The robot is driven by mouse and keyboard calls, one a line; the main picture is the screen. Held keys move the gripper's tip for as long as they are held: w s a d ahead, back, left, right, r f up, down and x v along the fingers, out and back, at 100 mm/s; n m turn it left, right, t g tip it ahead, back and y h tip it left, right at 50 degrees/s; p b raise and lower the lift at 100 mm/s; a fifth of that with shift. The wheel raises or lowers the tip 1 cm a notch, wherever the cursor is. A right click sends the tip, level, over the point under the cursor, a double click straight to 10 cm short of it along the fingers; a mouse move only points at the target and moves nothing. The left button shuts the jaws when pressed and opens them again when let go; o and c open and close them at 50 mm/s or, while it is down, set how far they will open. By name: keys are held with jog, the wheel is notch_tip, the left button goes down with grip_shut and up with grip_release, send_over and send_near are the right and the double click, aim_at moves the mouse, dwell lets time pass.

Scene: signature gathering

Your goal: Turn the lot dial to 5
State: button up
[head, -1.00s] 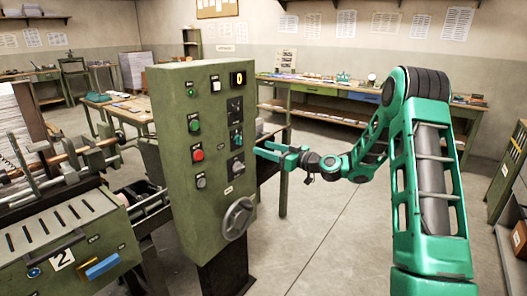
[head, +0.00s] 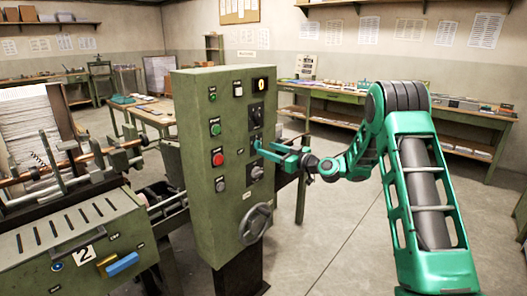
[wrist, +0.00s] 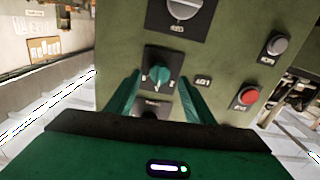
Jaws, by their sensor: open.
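The green control cabinet (head: 228,120) stands in the middle of the head view. In the wrist view a small teal dial (wrist: 162,72) with white marks on a black plate sits between my open fingers. It appears to be the lot dial, but I cannot read its numbers. My gripper (wrist: 160,80) is open, with one finger on each side of this dial; I cannot tell whether they touch it. In the head view my gripper (head: 262,149) reaches the cabinet face from the right and partly covers the dial.
A larger grey dial (head: 256,173) sits below on the panel, with a handwheel (head: 256,223) under it. A red button (head: 218,159) and a grey button (head: 220,184) are nearby. The floor right of the cabinet is clear.

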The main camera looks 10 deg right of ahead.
aim_at(261, 147)
jog(key=shift+x, duration=1.55)
jog(key=c, duration=1)
jog(key=shift+m, duration=0.4)
jog(key=o, duration=1)
